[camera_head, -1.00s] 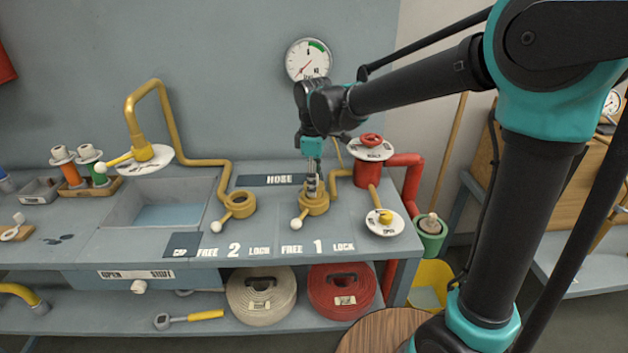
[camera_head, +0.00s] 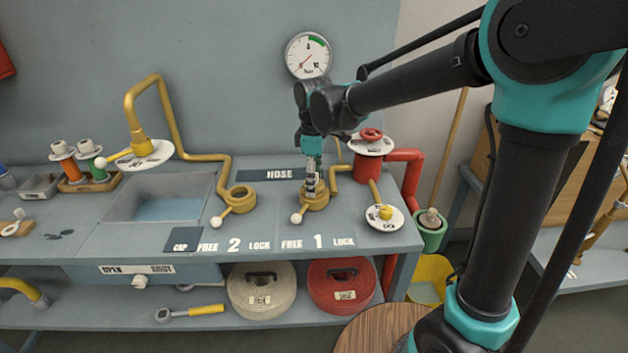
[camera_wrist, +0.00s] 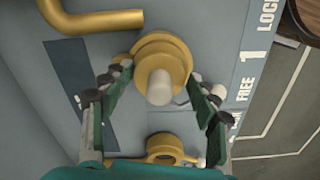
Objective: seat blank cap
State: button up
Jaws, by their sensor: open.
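A brass blank cap with a pale knob (camera_wrist: 160,88) sits at the station 1 brass socket (camera_wrist: 178,50). In the wrist view the knob points toward the camera. I cannot tell how deep the cap sits. My gripper (camera_wrist: 160,82) is open, with one finger on each side of the cap and knob and visible gaps to the knob. In the head view my gripper (camera_head: 312,184) points down over the station 1 socket (camera_head: 316,203), and its fingers hide most of the cap. The socket's lever with a white ball (camera_head: 296,218) points to the front left.
The station 2 socket (camera_head: 240,199) is empty, with its lever to the front left. A sink (camera_head: 120,208) lies further left. A red valve (camera_head: 372,145) and yellow-knobbed valve (camera_head: 385,212) stand close on the right. A pressure gauge (camera_head: 309,56) hangs behind.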

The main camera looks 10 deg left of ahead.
notch_tip(320, 180, up, 12)
dwell(0.6)
jog(key=shift+s, duration=0.1)
